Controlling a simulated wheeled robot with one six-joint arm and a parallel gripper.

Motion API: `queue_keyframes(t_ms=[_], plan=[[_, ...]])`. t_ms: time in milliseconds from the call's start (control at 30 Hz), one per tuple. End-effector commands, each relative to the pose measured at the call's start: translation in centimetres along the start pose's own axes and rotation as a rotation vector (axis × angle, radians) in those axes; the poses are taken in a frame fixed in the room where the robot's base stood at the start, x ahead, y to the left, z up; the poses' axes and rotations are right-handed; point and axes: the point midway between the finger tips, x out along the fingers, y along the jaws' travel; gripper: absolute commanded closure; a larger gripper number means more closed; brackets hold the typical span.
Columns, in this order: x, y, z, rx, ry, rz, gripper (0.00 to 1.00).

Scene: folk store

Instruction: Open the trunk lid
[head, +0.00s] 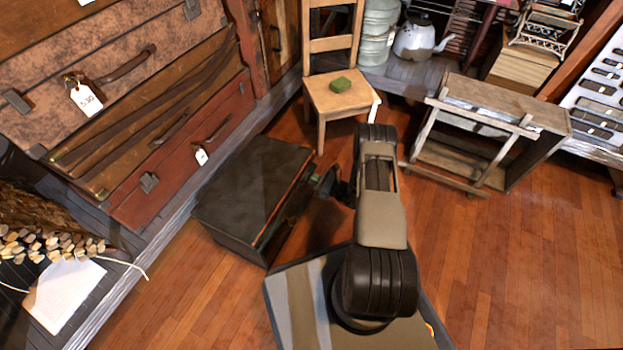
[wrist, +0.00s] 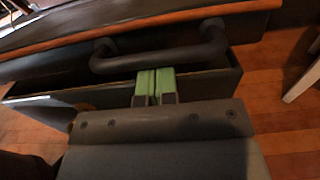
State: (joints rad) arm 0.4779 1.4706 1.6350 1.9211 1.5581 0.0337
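The dark trunk (head: 232,240) stands on the floor left of my arm in the head view. Its lid (head: 255,172) has an orange-brown edge and looks partly raised, with a dark gap above the box. In the wrist view the lid (wrist: 60,35) carries a black bar handle (wrist: 215,45), and the box's front wall (wrist: 215,87) shows below it. My gripper (wrist: 155,72) has its green fingertips side by side, shut with nothing visible between them. They are just below the handle bar; I cannot tell whether they touch it. In the head view my gripper (head: 328,182) is mostly hidden at the trunk's right side.
A wooden chair (head: 335,100) with a green object (head: 341,84) stands behind the trunk. Stacked suitcases (head: 180,150) on a raised platform (head: 150,245) are close on the left. A wooden crate-like stand (head: 500,120) is at the right. The floor (head: 500,250) right of my arm is clear.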

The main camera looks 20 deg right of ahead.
Motion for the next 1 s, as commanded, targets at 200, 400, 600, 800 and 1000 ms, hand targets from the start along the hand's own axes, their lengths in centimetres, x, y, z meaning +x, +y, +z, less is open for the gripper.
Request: queue_keyframes(t_ms=[200, 400, 600, 800, 1000], plan=[[0.0, 0.0, 0.0, -0.001, -0.002, 0.000, 1.00], [0.1, 0.0, 0.5, -0.001, -0.002, 0.000, 1.00], [0.2, 0.0, 1.7, -0.001, -0.002, 0.000, 1.00], [0.3, 0.0, 2.6, 0.000, -0.002, 0.000, 1.00], [0.4, 0.0, 2.6, 0.000, -0.002, 0.000, 1.00]])
